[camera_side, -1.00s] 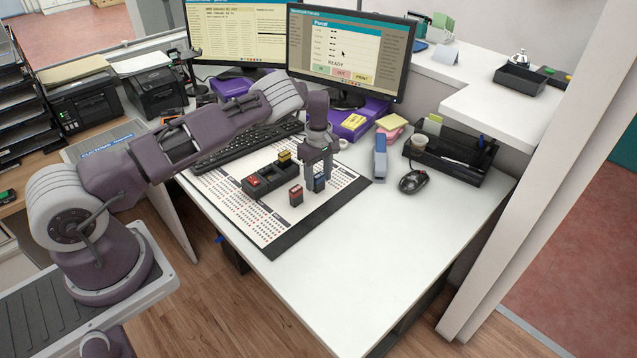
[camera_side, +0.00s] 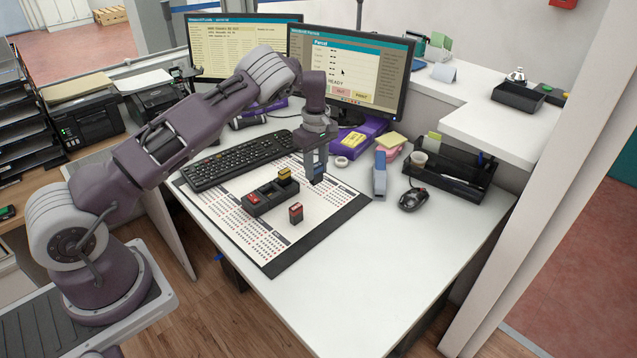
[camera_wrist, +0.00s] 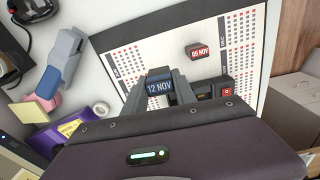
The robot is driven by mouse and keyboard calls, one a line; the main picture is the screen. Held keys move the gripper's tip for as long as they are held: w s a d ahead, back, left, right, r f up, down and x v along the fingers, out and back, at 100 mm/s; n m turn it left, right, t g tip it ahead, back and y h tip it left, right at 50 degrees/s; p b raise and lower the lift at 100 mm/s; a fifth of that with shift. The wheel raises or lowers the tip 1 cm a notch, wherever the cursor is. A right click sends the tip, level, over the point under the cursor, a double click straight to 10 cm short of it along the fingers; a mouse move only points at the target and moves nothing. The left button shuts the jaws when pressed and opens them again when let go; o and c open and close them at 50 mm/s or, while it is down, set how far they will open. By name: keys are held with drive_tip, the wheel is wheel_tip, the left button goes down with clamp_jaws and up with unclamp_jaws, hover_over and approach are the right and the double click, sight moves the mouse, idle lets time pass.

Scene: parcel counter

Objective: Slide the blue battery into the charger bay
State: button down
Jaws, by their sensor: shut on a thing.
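My gripper (camera_side: 313,172) is shut on the blue battery (camera_side: 318,169) and holds it above the calendar mat (camera_side: 345,203). The black charger (camera_side: 268,200) lies on the mat to the left of my gripper in the side view. It holds a red battery (camera_side: 253,198) at its near end and a yellow battery (camera_side: 285,174) standing at its far end, with a dark bay between them. In the wrist view the charger (camera_wrist: 208,88) is partly hidden behind a finger.
A keyboard (camera_side: 238,160) lies behind the mat. A blue-grey stapler (camera_side: 380,176), a mouse (camera_side: 412,199) and a tape roll (camera_side: 342,162) are to the right. The desk's front is clear.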

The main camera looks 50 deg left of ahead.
drive_tip(key=shift+s+a+f, duration=0.75)
drive_tip(key=shift+s+a, duration=0.65)
drive_tip(key=shift+a, duration=0.5)
drive_tip(key=shift+s+a+f, duration=0.7)
drive_tip(key=shift+s+a, duration=0.65)
drive_tip(key=shift+a, duration=0.6)
drive_tip(key=shift+s+a+f, duration=0.75)
drive_tip(key=shift+s+a, duration=0.65)
drive_tip(key=shift+a, duration=0.5)
drive_tip(key=shift+f, duration=1.3)
drive_tip(key=c, duration=0.9)
unclamp_jaws()
wheel_tip(320, 180, up, 7)
drive_tip(key=shift+r, duration=0.1)
